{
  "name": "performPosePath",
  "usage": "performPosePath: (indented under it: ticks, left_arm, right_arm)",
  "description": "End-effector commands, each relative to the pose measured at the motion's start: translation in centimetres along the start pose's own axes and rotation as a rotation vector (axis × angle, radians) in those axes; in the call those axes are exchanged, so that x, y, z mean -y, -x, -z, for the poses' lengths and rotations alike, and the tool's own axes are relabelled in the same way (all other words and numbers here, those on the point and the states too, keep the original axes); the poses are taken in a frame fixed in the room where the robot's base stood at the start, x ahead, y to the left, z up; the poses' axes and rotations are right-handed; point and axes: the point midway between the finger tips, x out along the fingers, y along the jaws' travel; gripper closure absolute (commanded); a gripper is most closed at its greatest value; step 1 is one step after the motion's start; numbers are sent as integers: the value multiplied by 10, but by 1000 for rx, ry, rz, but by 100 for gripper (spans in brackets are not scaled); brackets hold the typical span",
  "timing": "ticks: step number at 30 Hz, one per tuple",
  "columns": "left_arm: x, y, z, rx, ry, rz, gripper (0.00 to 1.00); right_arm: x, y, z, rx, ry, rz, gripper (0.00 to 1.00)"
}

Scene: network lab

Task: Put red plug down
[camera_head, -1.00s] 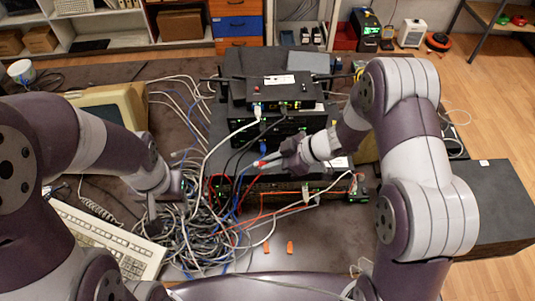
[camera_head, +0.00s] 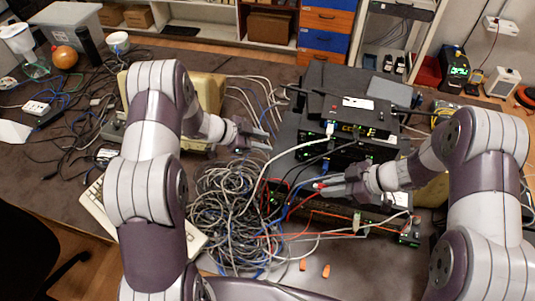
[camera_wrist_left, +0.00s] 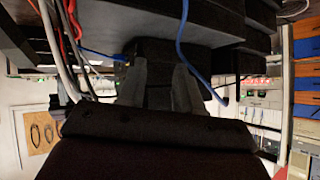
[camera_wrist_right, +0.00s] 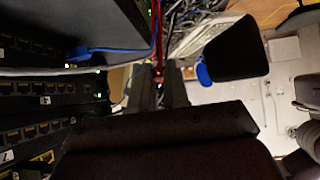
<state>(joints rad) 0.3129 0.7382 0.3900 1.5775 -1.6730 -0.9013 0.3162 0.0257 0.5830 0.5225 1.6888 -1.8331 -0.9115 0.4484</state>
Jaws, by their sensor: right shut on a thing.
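The red plug (camera_head: 319,185) is at the tip of my right gripper (camera_head: 330,188), which is shut on it above the front of the stacked network devices. A red cable runs from the plug, which also shows between the fingertips in the right wrist view (camera_wrist_right: 158,75). My left gripper (camera_head: 262,138) is open and empty, left of the device stack and above the far side of the cable pile. Its two spread fingers show in the left wrist view (camera_wrist_left: 158,85).
A tangled pile of grey and blue cables (camera_head: 228,205) lies left of the black device stack (camera_head: 318,135). A keyboard (camera_head: 95,205) is partly behind my left arm. Two small orange pieces (camera_head: 326,271) lie on the table in front. A blue plug (camera_wrist_right: 80,53) hangs near the right gripper.

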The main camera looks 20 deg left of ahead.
Motion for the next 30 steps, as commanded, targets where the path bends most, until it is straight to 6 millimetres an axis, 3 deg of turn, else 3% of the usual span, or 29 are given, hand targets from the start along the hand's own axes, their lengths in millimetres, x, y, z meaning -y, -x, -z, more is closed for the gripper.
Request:
performPosePath:
  ticks: [3, 6, 11, 24, 30]
  left_arm:
    - [-39, 7, 27, -171, -112, -282, 65]
    - [-64, 25, 42, -247, -137, -455, 65]
    - [-82, 31, 55, -303, -96, -545, 65]
    - [-130, -45, 80, -300, -90, -544, 65]
    - [-140, -61, 84, -299, -91, -541, 65]
  right_arm:
    - [0, 0, 0, 0, 0, 0, 100]
    - [0, 0, 0, 0, 0, 0, 100]
    - [0, 0, 0, 0, 0, 0, 100]
    - [0, 0, 0, 0, 0, 0, 100]
    - [0, 0, 0, 0, 0, 0, 100]
